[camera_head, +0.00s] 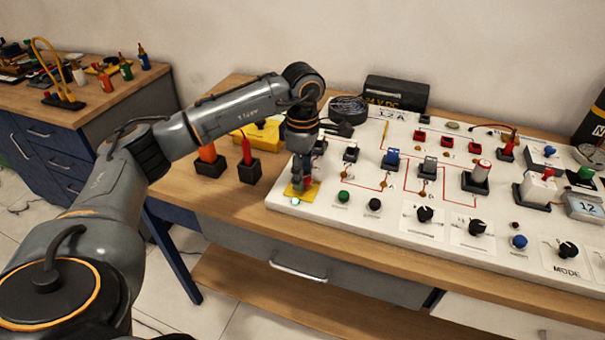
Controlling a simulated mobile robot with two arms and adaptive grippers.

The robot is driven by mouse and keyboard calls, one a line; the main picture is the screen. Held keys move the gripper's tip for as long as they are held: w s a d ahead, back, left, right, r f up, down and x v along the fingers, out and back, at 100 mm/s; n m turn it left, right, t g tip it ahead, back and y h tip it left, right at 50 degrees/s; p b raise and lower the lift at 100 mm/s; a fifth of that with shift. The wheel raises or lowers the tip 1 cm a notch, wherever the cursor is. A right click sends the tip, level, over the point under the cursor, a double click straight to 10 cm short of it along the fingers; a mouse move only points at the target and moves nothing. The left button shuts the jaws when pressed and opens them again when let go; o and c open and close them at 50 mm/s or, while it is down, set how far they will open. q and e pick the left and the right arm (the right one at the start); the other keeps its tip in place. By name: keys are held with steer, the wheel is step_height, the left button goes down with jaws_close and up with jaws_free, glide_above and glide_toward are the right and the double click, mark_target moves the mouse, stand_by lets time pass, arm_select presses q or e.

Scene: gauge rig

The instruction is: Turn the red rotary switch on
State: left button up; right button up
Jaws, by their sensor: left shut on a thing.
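The red rotary switch (308,184) sits on a yellow square plate (292,191) at the left front corner of the white panel (385,208). My left gripper (304,176) points down over the plate and is shut on the red switch. The gripper covers most of the switch, so its exact angle is hidden. A small green light (295,202) glows just in front of the plate. My right gripper is not in view.
Red (246,160) and orange (209,160) tools stand in black holders left of the panel. A green button (343,196), black knobs (424,214) and a blue switch (390,160) lie to the right. A black box (396,92) stands behind.

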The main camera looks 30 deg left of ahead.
arm_select(q)
steer(key=shift+w+r, duration=0.1)
stand_by(0.3)
steer(key=o, duration=1.2)
step_height(320, 180, up, 12)
